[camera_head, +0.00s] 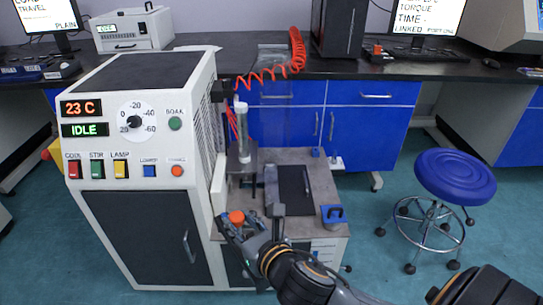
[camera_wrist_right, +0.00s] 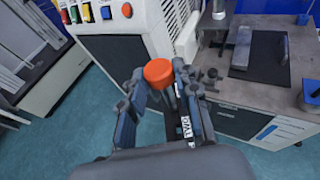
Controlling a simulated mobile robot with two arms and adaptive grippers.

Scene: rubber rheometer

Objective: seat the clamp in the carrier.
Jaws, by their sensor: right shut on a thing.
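My right gripper (camera_head: 232,226) is low beside the white machine's right side, at the bench's front left corner. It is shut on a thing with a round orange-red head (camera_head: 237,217). In the wrist view the head (camera_wrist_right: 158,70) stands above the fingers (camera_wrist_right: 160,95), with a grey stem running down between them. I take this for the clamp, but cannot be sure. The fingers hide its lower part. A white upright cylinder (camera_head: 242,135) stands on a dark support (camera_head: 240,165) behind the gripper. I cannot tell which part is the carrier. My left gripper is not in view.
The bench top (camera_head: 318,190) holds a black mat (camera_head: 294,188), a grey block (camera_head: 271,188) and a blue-topped piece (camera_head: 333,213). The white machine (camera_head: 150,155) closes off the left. A red coiled hose (camera_head: 298,55) hangs behind. A blue stool (camera_head: 455,178) stands right; floor between is clear.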

